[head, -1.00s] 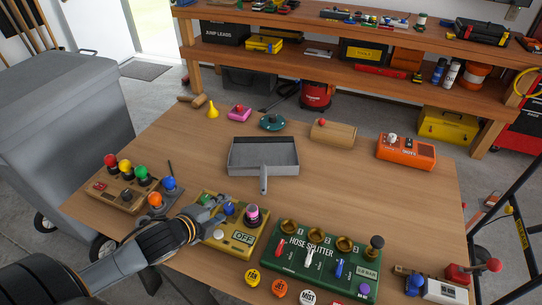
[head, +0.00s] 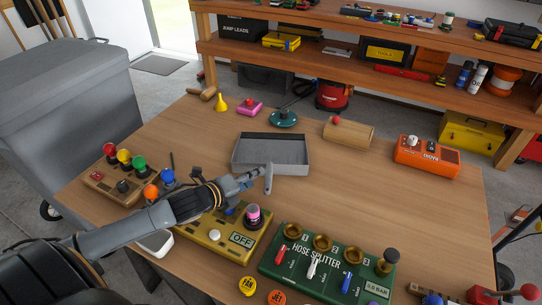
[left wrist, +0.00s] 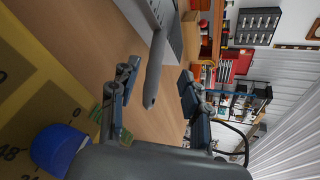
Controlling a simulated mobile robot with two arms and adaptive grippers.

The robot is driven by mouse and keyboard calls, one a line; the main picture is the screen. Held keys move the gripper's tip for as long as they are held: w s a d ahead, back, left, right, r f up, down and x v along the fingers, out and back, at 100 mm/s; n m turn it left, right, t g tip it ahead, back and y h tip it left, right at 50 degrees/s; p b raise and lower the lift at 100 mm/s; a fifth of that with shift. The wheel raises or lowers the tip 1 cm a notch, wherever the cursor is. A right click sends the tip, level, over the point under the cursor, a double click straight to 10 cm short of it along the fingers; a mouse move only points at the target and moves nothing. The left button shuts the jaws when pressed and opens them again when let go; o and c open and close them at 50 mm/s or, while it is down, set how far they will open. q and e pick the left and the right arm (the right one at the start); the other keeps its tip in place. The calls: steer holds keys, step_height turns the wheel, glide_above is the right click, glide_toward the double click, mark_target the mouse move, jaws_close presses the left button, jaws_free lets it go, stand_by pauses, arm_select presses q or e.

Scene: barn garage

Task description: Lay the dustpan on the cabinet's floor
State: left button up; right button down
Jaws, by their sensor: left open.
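The grey dustpan (head: 285,163) lies on the wooden table (head: 400,220), its tray at the back and its handle pointing towards me. My left gripper (head: 260,176) is open and empty beside the handle. In the left wrist view the dustpan's handle (left wrist: 155,72) shows between the two spread fingers of my left gripper (left wrist: 158,92), a little beyond their tips as far as I can tell, with no clear contact. I cannot make out a cabinet in either view. My right gripper is not in view.
A yellow control box (head: 218,243) lies under my left arm, a green hose splitter (head: 325,270) to its right. A wooden block with a red knob (head: 350,134) and an orange box (head: 427,157) stand at the back right. The table's right middle is clear.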

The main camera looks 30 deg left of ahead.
mark_target(268, 170)
arm_select(q)
steer(key=p+x, duration=0.1)
steer(key=x, duration=0.7)
steer(key=shift+w+f, duration=0.15)
steer(key=shift+c, duration=0.2)
jaws_close()
